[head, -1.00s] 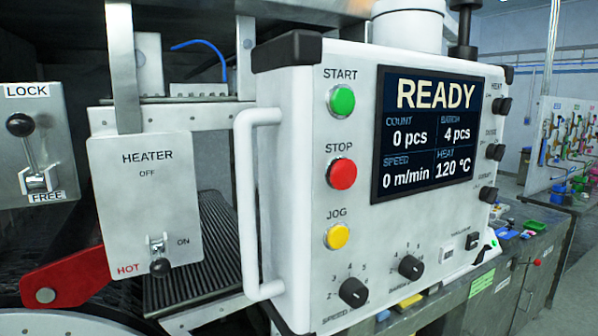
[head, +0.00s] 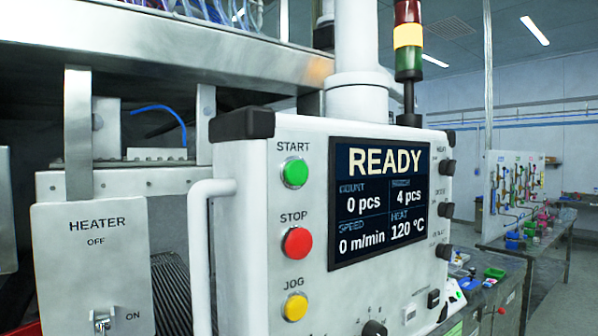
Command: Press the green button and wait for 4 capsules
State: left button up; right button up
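The green START button (head: 294,173) is at the upper left of the white control panel's face (head: 325,285). Below it are the red STOP button (head: 297,243) and the yellow JOG button (head: 295,307). The display (head: 378,203) reads READY, count 0 pcs, batch 4 pcs, speed 0 m/min, heat 120 °C. No capsules can be made out. Neither of my grippers is in view.
A white handle (head: 200,255) sticks out at the panel's left side. The HEATER plate (head: 95,260) with its lever (head: 103,319) stands farther left. A signal tower (head: 408,40) with red, yellow and green sections rises behind the panel. A workbench (head: 490,310) is at right.

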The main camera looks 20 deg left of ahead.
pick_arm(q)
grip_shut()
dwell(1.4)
